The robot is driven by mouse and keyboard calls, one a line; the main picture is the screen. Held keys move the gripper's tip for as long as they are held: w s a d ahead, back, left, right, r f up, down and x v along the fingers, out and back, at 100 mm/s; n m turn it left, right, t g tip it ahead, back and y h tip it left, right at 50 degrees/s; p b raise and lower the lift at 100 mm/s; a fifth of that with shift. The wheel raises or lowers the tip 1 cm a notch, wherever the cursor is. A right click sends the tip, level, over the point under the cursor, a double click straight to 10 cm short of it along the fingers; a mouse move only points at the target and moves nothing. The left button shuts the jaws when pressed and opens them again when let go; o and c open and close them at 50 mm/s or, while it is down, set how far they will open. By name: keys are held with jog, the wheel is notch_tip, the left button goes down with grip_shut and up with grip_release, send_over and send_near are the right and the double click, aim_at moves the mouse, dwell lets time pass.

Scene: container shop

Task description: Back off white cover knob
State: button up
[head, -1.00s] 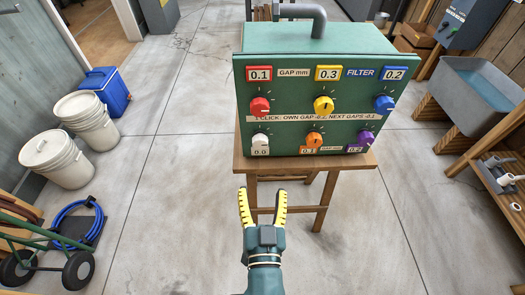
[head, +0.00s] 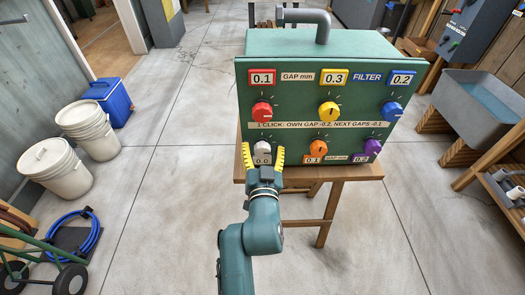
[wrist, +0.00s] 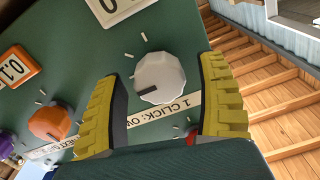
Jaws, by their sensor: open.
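The green filter box (head: 300,97) stands on a wooden table. Its white knob (head: 262,148) is at the lower left of the front panel, above a label reading 0.0. My gripper (head: 263,156) is open, with its yellow-and-black fingers on either side of the white knob in the head view. In the wrist view the white knob (wrist: 158,78) lies between and slightly beyond the open fingers (wrist: 160,100). Its dark pointer mark is visible near its lower edge. I cannot tell whether either finger touches it.
The orange knob (head: 323,144) is right of the white one and the purple knob (head: 372,147) farther right. Red (head: 262,111), yellow (head: 328,112) and blue (head: 391,109) knobs form the upper row. White buckets (head: 55,166) stand at left. The floor between is clear.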

jog(key=c, duration=1.2)
jog(key=shift+n, duration=0.3)
jog(key=n+p, duration=0.2)
jog(key=n, duration=0.2)
jog(key=shift+a+n+p, duration=0.1)
jog(key=shift+n+p, duration=0.75)
jog(key=shift+n, duration=1.15)
